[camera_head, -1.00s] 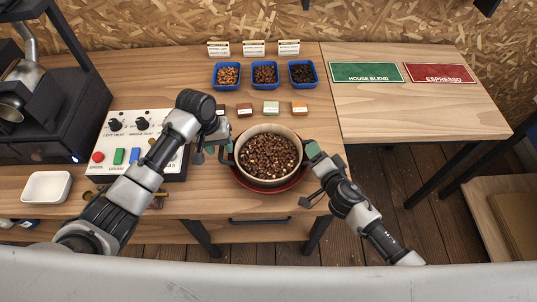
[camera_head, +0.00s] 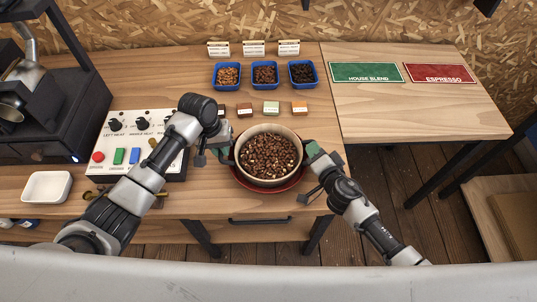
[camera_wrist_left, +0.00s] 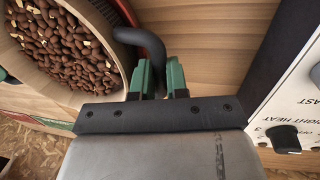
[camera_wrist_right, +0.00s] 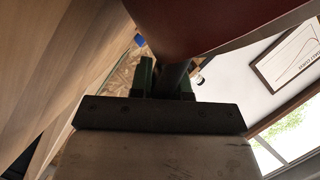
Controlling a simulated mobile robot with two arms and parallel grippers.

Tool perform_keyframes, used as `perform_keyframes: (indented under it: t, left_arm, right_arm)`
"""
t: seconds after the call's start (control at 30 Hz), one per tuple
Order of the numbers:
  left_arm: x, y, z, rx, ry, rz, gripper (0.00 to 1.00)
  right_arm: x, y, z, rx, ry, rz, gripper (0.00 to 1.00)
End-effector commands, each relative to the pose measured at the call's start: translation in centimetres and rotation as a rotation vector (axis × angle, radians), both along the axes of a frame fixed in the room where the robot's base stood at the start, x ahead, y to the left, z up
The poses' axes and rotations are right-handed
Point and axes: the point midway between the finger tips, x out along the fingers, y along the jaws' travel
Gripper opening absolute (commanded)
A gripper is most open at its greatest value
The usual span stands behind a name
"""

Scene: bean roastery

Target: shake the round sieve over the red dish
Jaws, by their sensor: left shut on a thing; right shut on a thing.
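The round sieve (camera_head: 240,171) has a pale rim and is full of brown beans with some pale pieces among them. It is above the red dish (camera_head: 293,185), whose rim shows around its lower edge; the gap between them cannot be judged. My left gripper (camera_head: 222,153) is shut on the sieve's dark left handle, which also shows in the left wrist view (camera_wrist_left: 128,36) between the green fingers. My right gripper (camera_head: 311,151) is shut on the right handle. In the right wrist view its fingers (camera_wrist_right: 167,80) grip a dark bar beneath a dark red surface.
Several blue trays (camera_head: 265,84) of beans and small coloured blocks (camera_head: 271,108) stand behind the sieve. A control panel (camera_head: 120,140) and a white dish (camera_head: 47,187) are left. A second table with a green mat (camera_head: 367,78) and a red mat (camera_head: 440,74) is right.

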Motion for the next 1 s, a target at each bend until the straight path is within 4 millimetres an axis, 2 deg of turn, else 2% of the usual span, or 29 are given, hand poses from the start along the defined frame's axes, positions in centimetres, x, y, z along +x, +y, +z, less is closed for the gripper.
perform_keyframes:
  t: [0.27,0.8,1.0]
  left_arm:
    - [0.1,0.1,0.6,0.0,-0.002,0.001,0.0]
    - [0.1,0.1,6.6,0.001,-0.002,0.001,0.0]
    - [0.1,0.1,7.2,0.001,-0.002,0.001,0.0]
  right_arm:
    - [0.0,0.0,0.6,-0.002,-0.002,0.0,0.0]
    - [0.0,-0.1,6.5,-0.004,-0.001,0.001,0.0]
    - [0.0,-0.1,7.1,-0.005,-0.001,0.001,0.0]
